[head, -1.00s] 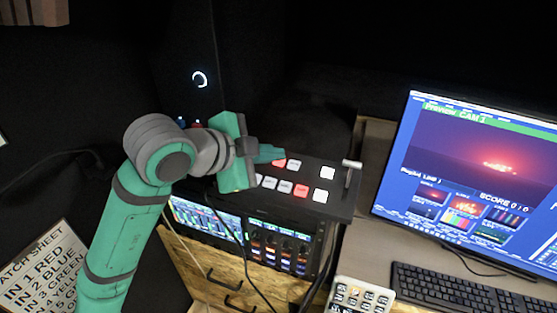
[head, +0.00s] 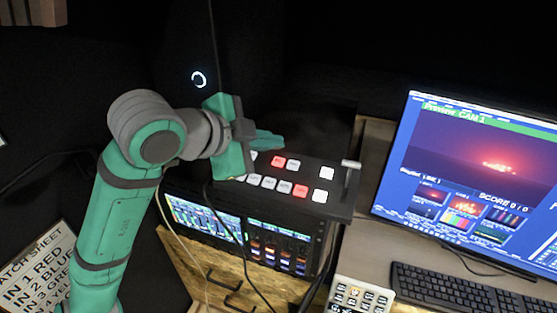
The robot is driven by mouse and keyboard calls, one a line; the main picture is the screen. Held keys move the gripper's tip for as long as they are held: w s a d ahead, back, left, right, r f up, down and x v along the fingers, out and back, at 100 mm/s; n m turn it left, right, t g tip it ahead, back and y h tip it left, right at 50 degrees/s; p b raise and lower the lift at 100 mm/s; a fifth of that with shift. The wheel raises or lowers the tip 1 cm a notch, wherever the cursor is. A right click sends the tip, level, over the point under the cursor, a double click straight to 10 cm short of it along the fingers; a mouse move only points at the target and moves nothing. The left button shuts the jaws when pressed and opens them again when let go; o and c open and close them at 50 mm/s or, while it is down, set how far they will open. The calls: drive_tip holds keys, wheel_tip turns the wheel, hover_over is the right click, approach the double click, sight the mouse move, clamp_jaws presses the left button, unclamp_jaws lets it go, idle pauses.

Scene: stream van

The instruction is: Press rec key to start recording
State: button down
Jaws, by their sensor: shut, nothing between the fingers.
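The switcher panel (head: 338,207) is a dark box with rows of square keys, on top of the rack. Most keys are white; one key in the back row (head: 278,161) and one in the front row (head: 300,190) glow red. I cannot read which key is rec. A lever (head: 351,172) stands at the panel's right end. My gripper (head: 275,141) is shut and empty, its fingers pointing right, just behind and above the back row's left part. It hides the panel's back left corner. I cannot tell its exact height over the keys.
A monitor (head: 475,180) showing "Preview CAM 1" stands on the right, with a black keyboard (head: 455,290) before it. A white keypad (head: 358,298) lies at the front. Cables hang before the rack screens (head: 205,222). A patch sheet (head: 35,270) is at left.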

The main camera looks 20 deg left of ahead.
drive_tip(key=shift+s+r, duration=0.2)
drive_tip(key=shift+r, duration=0.45)
drive_tip(key=shift+s+r, duration=0.15)
drive_tip(key=shift+r, duration=0.45)
